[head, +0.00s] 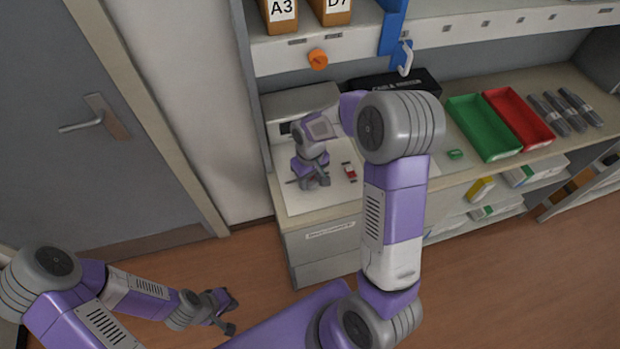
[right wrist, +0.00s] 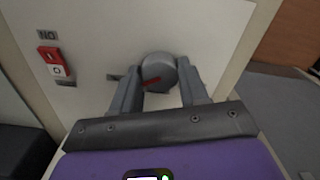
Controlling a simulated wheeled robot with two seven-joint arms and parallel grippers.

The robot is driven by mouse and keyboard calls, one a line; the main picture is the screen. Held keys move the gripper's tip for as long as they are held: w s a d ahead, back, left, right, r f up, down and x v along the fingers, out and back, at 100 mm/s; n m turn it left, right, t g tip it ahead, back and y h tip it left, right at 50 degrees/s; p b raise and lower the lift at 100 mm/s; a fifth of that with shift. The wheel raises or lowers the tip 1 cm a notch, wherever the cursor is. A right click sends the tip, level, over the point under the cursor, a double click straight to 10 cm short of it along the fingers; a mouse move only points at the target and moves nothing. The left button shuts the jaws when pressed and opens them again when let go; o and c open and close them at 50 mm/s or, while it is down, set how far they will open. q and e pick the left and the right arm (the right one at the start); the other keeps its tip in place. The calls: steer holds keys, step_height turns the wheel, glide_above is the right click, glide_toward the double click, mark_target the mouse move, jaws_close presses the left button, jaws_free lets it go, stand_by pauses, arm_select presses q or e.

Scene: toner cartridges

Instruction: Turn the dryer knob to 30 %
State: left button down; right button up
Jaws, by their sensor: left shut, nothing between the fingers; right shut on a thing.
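The dryer knob (right wrist: 160,72) is a round grey dial with a red pointer mark, set on a pale panel in the right wrist view. My right gripper (right wrist: 160,90) has its two fingers on either side of the knob and is shut on it. In the head view my right gripper (head: 311,182) is over the white top of the dryer unit (head: 335,200), and the knob is hidden behind it. No percent scale is readable. My left gripper (head: 230,312) is shut and empty, low over the floor at lower left.
A red and white switch (right wrist: 55,62) sits left of the knob; it also shows in the head view (head: 349,172). A green tray (head: 483,127) and a red tray (head: 517,117) lie on the counter. An orange knob (head: 317,59) is on the shelf edge. A grey door (head: 85,130) stands left.

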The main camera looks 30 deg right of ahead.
mark_target(310, 180)
steer(key=shift+m, duration=0.5)
steer(key=o, duration=1)
steer(key=shift+o, duration=0.2)
steer(key=shift+r, duration=0.1)
step_height(310, 180, up, 8)
steer(key=shift+f+p, duration=0.25)
steer(key=shift+p, duration=0.25)
